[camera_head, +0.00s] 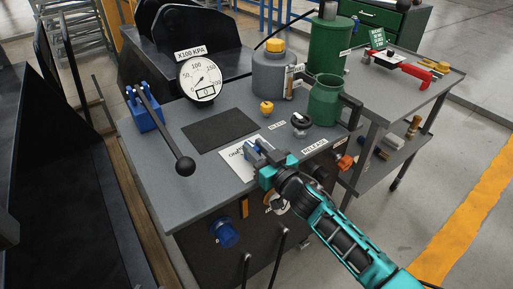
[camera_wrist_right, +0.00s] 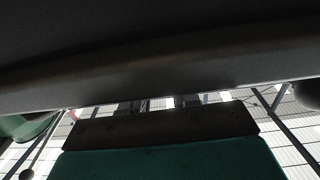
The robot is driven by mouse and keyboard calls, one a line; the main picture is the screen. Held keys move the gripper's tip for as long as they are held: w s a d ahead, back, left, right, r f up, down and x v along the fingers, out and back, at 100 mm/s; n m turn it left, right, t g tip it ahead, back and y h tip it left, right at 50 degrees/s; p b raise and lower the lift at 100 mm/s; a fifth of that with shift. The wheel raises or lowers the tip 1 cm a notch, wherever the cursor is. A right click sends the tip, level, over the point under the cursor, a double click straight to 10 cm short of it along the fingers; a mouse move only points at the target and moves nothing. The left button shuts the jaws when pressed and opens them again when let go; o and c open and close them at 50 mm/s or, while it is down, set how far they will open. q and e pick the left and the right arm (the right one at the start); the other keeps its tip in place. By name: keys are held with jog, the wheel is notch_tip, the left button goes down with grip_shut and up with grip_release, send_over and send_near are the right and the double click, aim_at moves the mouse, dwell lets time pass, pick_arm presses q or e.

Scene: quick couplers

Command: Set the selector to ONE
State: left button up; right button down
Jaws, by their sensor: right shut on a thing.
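The selector's white plate (camera_head: 236,165) lies on the grey bench top, and part of its black lettering shows. My right gripper (camera_head: 256,152) is over the right side of this plate and is shut on the selector's handle, which the jaws largely hide. Which mark the selector points to cannot be read. In the right wrist view a dark surface fills the top, close to the camera, and the held part cannot be made out. My left gripper is not in view.
The bench (camera_head: 160,185) carries a gauge (camera_head: 202,80), a black-ball lever (camera_head: 165,130) on a blue base, a dark mat (camera_head: 220,135), a grey yellow-capped bottle (camera_head: 272,72) and a green pot (camera_head: 324,98). A blue coupler (camera_head: 223,232) sticks out of the front. A side table (camera_head: 440,80) stands right.

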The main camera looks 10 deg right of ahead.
jog(key=shift+w+d+r+n+g+y+p, duration=0.15)
jog(key=shift+n+g+y+p, duration=0.25)
jog(key=shift+n+y+p, duration=0.4)
jog(key=shift+n+g+y, duration=0.3)
jog(key=shift+g+y, duration=0.1)
jog(key=shift+y, duration=0.4)
jog(key=shift+w+d+f+n+g+y, duration=0.1)
jog(key=shift+n+g+y, duration=0.3)
jog(key=shift+y, duration=0.1)
jog(key=shift+d+f+n+g+y, duration=0.1)
jog(key=shift+n+g+y, duration=0.2)
jog(key=shift+n+y, duration=0.15)
jog(key=shift+w+f+n+g+y+b, duration=0.1)
jog(key=shift+f+n+g+y+b, duration=0.05)
jog(key=shift+n+g+y+b, duration=1.3)
jog(key=shift+n+g+y, duration=0.25)
jog(key=shift+g, duration=0.3)
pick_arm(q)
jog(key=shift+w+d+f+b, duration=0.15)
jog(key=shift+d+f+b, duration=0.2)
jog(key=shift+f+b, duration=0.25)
pick_arm(e)
jog(key=shift+n+g+y, duration=0.45)
jog(key=shift+g, duration=0.25)
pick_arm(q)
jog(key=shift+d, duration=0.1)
